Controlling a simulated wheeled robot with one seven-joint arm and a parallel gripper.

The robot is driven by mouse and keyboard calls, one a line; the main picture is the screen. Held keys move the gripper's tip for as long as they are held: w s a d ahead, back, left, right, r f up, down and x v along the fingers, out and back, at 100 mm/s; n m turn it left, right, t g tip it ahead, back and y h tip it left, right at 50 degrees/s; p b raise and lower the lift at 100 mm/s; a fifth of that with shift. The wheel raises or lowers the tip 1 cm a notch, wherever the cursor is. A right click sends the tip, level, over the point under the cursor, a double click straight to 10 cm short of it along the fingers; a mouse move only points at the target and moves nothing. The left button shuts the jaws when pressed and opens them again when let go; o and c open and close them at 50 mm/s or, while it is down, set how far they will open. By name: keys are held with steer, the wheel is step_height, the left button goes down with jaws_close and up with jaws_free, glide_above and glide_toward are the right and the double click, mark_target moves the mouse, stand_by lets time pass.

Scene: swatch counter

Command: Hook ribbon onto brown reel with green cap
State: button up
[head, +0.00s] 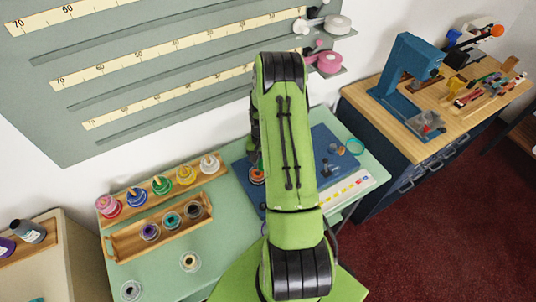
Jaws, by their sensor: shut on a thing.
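My green arm crosses the middle of the head view and hides much of the work area. My gripper (254,156) shows only as a dark sliver at the arm's left edge, pointing down over the counter. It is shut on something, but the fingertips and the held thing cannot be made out. A small orange-brown reel with a dark or greenish top (257,176) sits right below it, partly hidden by the arm. Whether they touch cannot be told. No ribbon end can be made out.
A wooden rack (217,170) holds several colourful reels. A wooden tray (119,245) with three dark-centred reels stands in front. Two loose reels (190,262) lie on the green counter (160,275). A blue mat (327,141) lies right of my arm. A blue press (405,70) stands on the right bench.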

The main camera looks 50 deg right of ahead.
steer(key=shift+f+b, duration=1.65)
steer(key=shift+f, duration=1.05)
steer(key=shift+r, duration=0.1)
steer(key=shift+f+b, duration=0.55)
steer(key=shift+b, duration=0.15)
step_height(320, 180, up, 2)
steer(key=shift+w+d+r+p, duration=0.1)
steer(key=shift+p, duration=0.6)
steer(key=shift+r+p, duration=0.8)
steer(key=shift+r, duration=0.65)
steer(key=shift+f, duration=0.1)
